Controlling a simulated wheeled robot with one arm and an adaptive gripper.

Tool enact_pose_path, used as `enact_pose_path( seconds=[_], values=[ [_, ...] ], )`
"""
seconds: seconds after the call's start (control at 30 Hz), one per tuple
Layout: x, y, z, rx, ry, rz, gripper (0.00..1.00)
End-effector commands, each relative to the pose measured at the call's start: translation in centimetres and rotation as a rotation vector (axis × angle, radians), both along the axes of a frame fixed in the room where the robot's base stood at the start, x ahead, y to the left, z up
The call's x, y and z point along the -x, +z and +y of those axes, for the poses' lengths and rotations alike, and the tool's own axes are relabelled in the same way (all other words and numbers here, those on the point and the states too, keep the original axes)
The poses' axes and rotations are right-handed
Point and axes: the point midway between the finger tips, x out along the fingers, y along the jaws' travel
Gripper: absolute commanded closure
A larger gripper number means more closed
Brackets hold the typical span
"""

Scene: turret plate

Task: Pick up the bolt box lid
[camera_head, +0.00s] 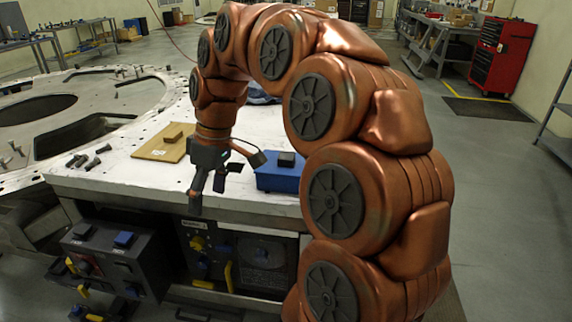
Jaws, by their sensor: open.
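A blue box (281,178) stands on the white table top. A small black block (286,159) sits on it, and it looks like the handle of a lid. I cannot make out a seam between lid and box. My gripper (208,187) points down at the front edge of the table, left of the blue box and apart from it. It is open, with nothing seen between its fingers. My copper arm passes close to the right side of the box.
A tan board (160,148) with a brown block (173,136) lies left of my gripper. Several loose bolts (92,160) lie further left, near the large round plate (110,88). Dark equipment boxes (110,258) sit below the table edge. A red cabinet (502,55) stands far back right.

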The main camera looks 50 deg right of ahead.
Motion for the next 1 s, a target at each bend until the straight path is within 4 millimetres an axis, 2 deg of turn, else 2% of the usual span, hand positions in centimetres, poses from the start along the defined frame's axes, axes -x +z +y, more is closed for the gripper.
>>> enact_pose_path(
  seconds=[0.1,0.3,0.43,0.6,0.7,0.8,0.9,1.0],
  values=[
    [-3.0,1.0,-3.9,-0.026,0.027,-0.054,0.19],
    [-6.3,1.9,-11.7,-0.043,0.067,-0.147,0.19],
    [-7.2,2.0,-17.5,-0.037,0.078,-0.203,0.19],
    [-6.9,1.7,-24.8,-0.008,0.082,-0.264,0.19],
    [-6.3,1.3,-28.0,0.008,0.084,-0.282,0.19],
    [-5.6,1.1,-30.2,0.023,0.085,-0.297,0.19],
    [-5.3,1.0,-31.5,0.035,0.087,-0.306,0.19],
    [-5.1,0.8,-31.9,0.037,0.087,-0.307,0.19]
  ],
)
